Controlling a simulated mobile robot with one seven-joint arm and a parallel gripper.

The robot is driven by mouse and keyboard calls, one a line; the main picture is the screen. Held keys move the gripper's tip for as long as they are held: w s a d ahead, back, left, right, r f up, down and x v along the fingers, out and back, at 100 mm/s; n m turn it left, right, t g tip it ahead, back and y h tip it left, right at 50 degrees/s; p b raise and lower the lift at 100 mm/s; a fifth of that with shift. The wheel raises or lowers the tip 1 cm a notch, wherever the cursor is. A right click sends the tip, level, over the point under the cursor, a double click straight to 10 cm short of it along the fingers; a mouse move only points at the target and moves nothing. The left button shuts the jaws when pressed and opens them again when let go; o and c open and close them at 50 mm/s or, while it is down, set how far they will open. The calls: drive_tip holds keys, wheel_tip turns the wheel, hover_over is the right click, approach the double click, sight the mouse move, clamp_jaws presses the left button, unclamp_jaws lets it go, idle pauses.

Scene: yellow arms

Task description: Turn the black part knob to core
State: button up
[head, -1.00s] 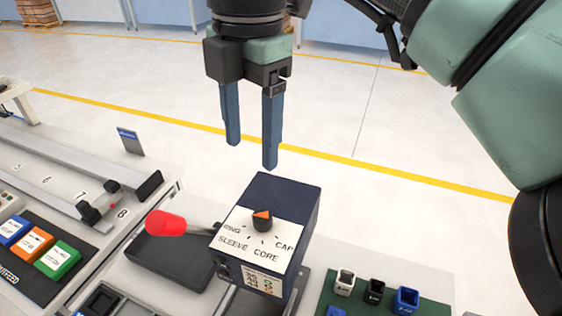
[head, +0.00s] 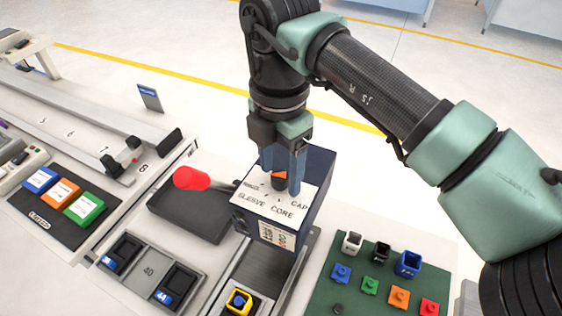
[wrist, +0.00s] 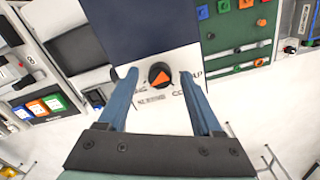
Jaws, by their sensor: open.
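The black knob with an orange pointer (head: 279,178) is on the white label face of a dark blue box (head: 318,170). The label shows SLEEVE, CORE and CAP around it. My gripper (head: 283,190) is above the box, pointing down, with its two blue fingers on either side of the knob. In the wrist view the knob (wrist: 160,75) lies between the open fingertips, with a gap on each side. In the head view the fingers partly hide the knob and some of the label.
A red-ended lever (head: 191,179) sticks out left of the box over a dark tray (head: 190,222). A green board (head: 335,290) with small coloured parts lies to the right. Blue, orange and green buttons (head: 60,192) are at the left.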

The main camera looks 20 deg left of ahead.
clamp_jaws()
idle(0.4)
